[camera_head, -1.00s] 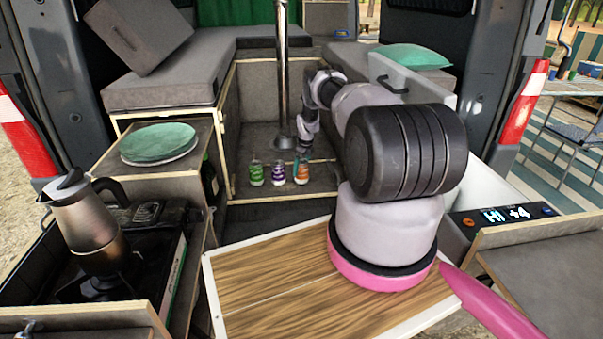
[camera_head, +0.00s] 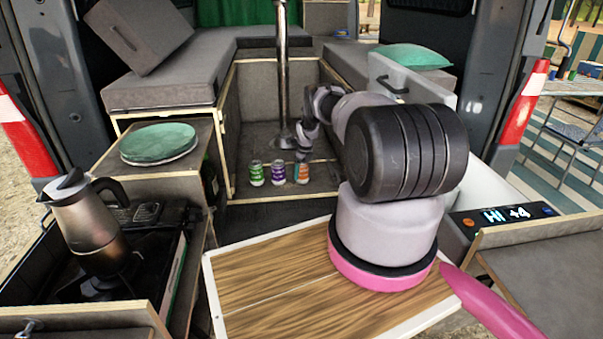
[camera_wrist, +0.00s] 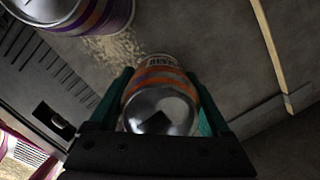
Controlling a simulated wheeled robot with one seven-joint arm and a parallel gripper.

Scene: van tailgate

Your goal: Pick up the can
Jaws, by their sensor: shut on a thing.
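Three cans stand in a row on the van floor in the head view: a green can (camera_head: 256,173), a purple can (camera_head: 278,172) and an orange can (camera_head: 302,172) at the right. My gripper (camera_head: 303,160) is at the orange can. In the wrist view, the orange can (camera_wrist: 160,70) sits between the two green fingers of my gripper (camera_wrist: 163,92), which is shut on it. The silver end of the can faces the camera. The purple can (camera_wrist: 105,14) shows at the upper left, apart from the gripper. Whether the orange can touches the floor is unclear.
A metal pole (camera_head: 282,70) stands behind the cans. A cabinet with green plates (camera_head: 158,142) is at the left, near a stove with a metal kettle (camera_head: 88,220). A wooden board (camera_head: 270,275) lies in front. Low wooden-edged walls surround the floor.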

